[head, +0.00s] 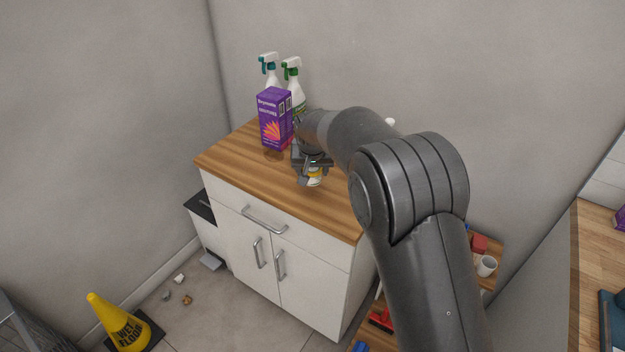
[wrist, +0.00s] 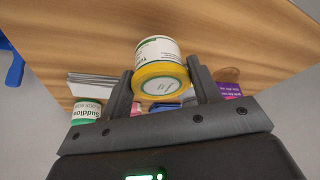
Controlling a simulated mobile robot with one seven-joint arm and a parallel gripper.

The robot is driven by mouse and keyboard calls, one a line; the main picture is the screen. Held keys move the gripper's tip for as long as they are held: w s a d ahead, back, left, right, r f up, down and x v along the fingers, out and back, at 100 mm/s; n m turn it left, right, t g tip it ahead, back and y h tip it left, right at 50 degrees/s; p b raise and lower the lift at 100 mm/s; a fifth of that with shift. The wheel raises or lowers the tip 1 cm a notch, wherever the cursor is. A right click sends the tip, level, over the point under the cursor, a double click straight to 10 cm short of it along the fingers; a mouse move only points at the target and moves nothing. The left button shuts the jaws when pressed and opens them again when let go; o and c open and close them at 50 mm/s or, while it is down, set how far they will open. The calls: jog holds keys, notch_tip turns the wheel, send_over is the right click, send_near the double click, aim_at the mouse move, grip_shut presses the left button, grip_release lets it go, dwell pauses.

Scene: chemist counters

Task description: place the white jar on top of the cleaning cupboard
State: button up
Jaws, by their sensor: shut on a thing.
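The white jar (wrist: 158,58) has a yellow rim and a printed label, and sits between the two fingers of my gripper (wrist: 163,88) in the wrist view. My gripper is shut on it. In the head view my gripper (head: 313,180) is over the wooden top of the white cleaning cupboard (head: 232,160), and the jar (head: 315,178) shows just below the fingers, near the front part of the top. I cannot tell whether the jar touches the wood. My arm hides part of the cupboard top.
A purple box (head: 276,118) and two spray bottles (head: 292,82) stand on the cupboard top behind my gripper. A green-and-white container (wrist: 87,112) shows in the wrist view. A yellow wet-floor cone (head: 118,325) stands on the floor at left. The cupboard top's front left is clear.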

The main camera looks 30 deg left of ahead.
aim_at(313, 180)
jog(key=shift+f, duration=1.95)
jog(key=shift+f, duration=0.15)
jog(key=o, duration=1)
jog(key=v, duration=1.2)
